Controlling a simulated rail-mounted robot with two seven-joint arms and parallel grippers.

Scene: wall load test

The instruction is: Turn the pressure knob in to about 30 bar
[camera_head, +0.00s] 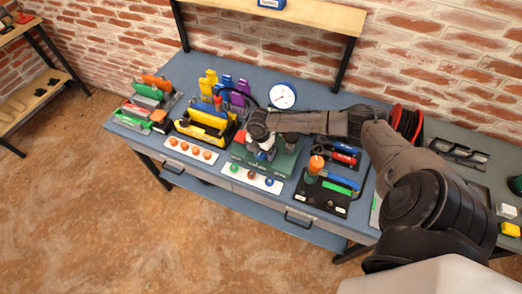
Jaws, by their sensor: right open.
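A round white pressure gauge (283,96) with a blue rim stands upright near the back of the blue workbench. A green unit (283,163) stands in front of it, partly covered by my right arm. My right arm reaches in from the right, and my right gripper (265,152) is open, pointing down over the green unit. Small red and white parts show close to its fingers. The pressure knob cannot be made out clearly; the gripper and wrist may hide it. Contact cannot be told. My left gripper is out of view.
Tool racks with yellow (208,117) and green-orange tools (150,95) stand to the left. A black board (325,195) with an orange-topped tool lies to the right. Button strips (190,150) line the front edge. A wooden shelf (300,12) spans above the back.

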